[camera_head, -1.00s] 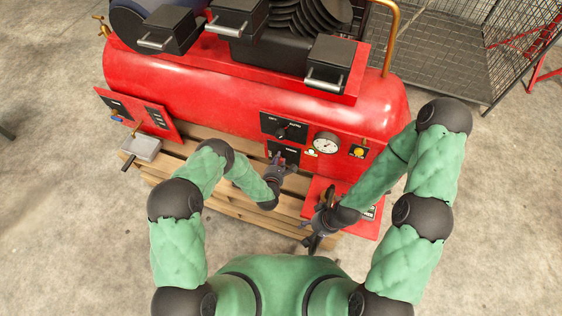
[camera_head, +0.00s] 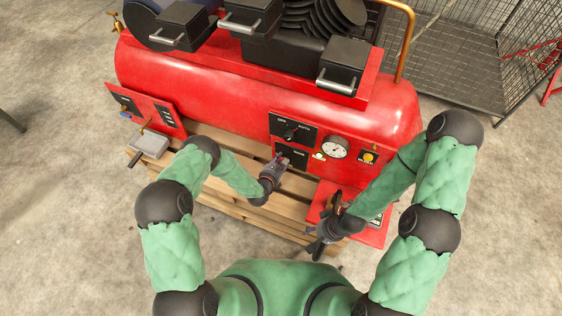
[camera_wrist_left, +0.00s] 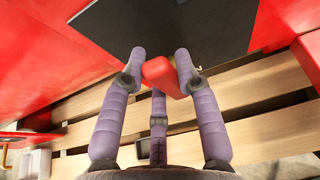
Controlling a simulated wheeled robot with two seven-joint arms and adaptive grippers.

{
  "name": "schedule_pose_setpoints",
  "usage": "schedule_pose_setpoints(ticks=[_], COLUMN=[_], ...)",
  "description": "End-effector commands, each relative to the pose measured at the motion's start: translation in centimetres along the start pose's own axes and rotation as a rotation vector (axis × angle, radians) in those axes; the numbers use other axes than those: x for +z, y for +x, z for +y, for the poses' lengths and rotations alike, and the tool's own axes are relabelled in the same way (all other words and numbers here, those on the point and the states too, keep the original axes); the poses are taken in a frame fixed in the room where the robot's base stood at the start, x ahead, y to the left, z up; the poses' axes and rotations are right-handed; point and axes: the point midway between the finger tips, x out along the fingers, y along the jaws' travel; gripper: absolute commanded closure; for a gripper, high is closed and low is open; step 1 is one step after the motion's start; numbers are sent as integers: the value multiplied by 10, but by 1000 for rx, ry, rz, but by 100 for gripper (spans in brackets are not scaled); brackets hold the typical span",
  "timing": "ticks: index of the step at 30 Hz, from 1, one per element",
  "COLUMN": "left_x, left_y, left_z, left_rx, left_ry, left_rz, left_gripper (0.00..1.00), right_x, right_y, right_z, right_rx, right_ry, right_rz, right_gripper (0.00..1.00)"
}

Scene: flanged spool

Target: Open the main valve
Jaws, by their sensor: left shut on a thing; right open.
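A red valve handle (camera_wrist_left: 160,76) shows in the left wrist view in front of a black panel (camera_wrist_left: 178,25). My left gripper (camera_wrist_left: 162,68) is shut on this handle, with fingers on both sides of it. In the head view my left gripper (camera_head: 281,160) is at the lower black panel (camera_head: 297,157) on the front of the red compressor tank (camera_head: 250,95); the handle is mostly hidden there. I cannot read which label belongs to it. My right gripper (camera_head: 318,244) is open and apart from the valve, low beside the red box at the right.
A black switch panel (camera_head: 291,131), a round gauge (camera_head: 335,148) and a yellow button (camera_head: 369,158) sit close above and right of my left gripper. A wooden pallet (camera_head: 225,207) lies under the tank. A wire cage (camera_head: 440,60) stands at back right.

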Motion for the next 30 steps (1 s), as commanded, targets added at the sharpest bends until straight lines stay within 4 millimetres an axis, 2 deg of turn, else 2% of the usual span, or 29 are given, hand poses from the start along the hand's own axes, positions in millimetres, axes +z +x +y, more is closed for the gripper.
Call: schedule_pose_setpoints(ticks=[7, 8, 10, 23, 26, 30], left_x=[1, 1, 1, 0, 0, 0], left_y=[0, 0, 0, -5, -16, -42], left_z=[0, 0, 0, 0, 1, 1], left_rx=[0, 0, 1, 1, 1, 3], left_ry=[-4, -3, -3, -2, -3, -3], left_rz=[-2, -2, -2, -1, 1, 1], left_gripper=[100, 63, 43, 43, 43, 43], right_x=[0, 0, 0, 0, 0, 0], right_y=[0, 0, 0, 0, 0, 0], right_z=[0, 0, 0, 0, 0, 0], right_rx=[0, 0, 0, 0, 0, 0], right_ry=[0, 0, 0, 0, 0, 0], right_rz=[0, 0, 0, 0, 0, 0], right_gripper=[39, 39, 39, 39, 39, 39])
